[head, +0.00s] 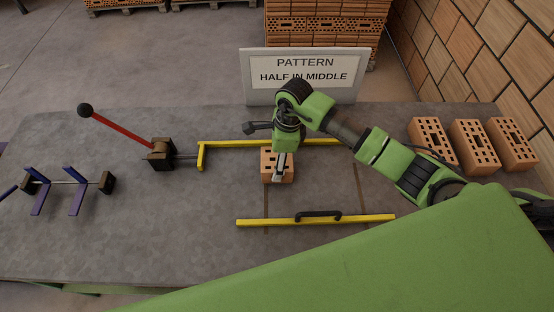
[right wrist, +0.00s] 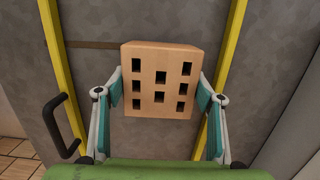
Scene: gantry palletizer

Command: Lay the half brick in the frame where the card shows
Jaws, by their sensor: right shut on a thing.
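The orange half brick (head: 270,168), with small square holes in its top, is between the fingers of my right gripper (head: 281,165). In the right wrist view the half brick (right wrist: 158,82) sits between the teal pads of the right gripper (right wrist: 160,98), which is shut on it. The frame has a yellow back bar (head: 235,143) and a yellow front bar (head: 270,222) with a black handle. The brick is near the back bar's left half; I cannot tell whether it touches the table. The card (head: 305,71) reads "PATTERN HALF IN MIDDLE". My left gripper is not in view.
Several holed bricks, one here (head: 433,143), stand in a row at the right of the table (head: 180,235). A red lever (head: 120,129) with a black knob stands left of the frame. A purple rack (head: 40,198) is at the far left. The table between the bars is mostly clear.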

